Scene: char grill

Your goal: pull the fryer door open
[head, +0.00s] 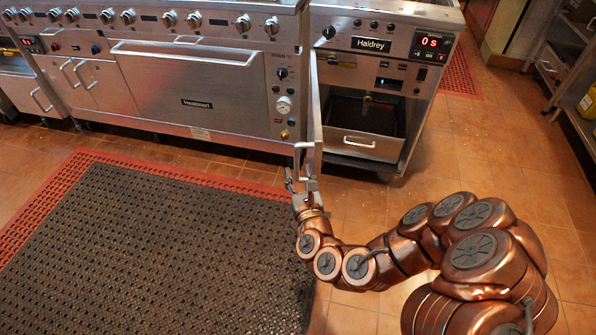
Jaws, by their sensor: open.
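The fryer (372,65) is the steel unit marked Haldrey, with a red "0 s" display. Its door (316,115) stands swung out on the left side of the front. It shows almost edge-on, and the dark inside of the fryer is in view. A handle (301,150) is at the door's lower left, on its outer face. My gripper (298,177) is open at the lower end of the door, close to the handle. I cannot tell whether the fingers touch the handle or the door.
A steel oven range (200,85) marked Heaument stands left of the fryer. A dark perforated mat (170,240) with a red edge covers the floor at left. Bare tile floor (480,150) lies right of the fryer. A shelf (570,75) stands at the far right.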

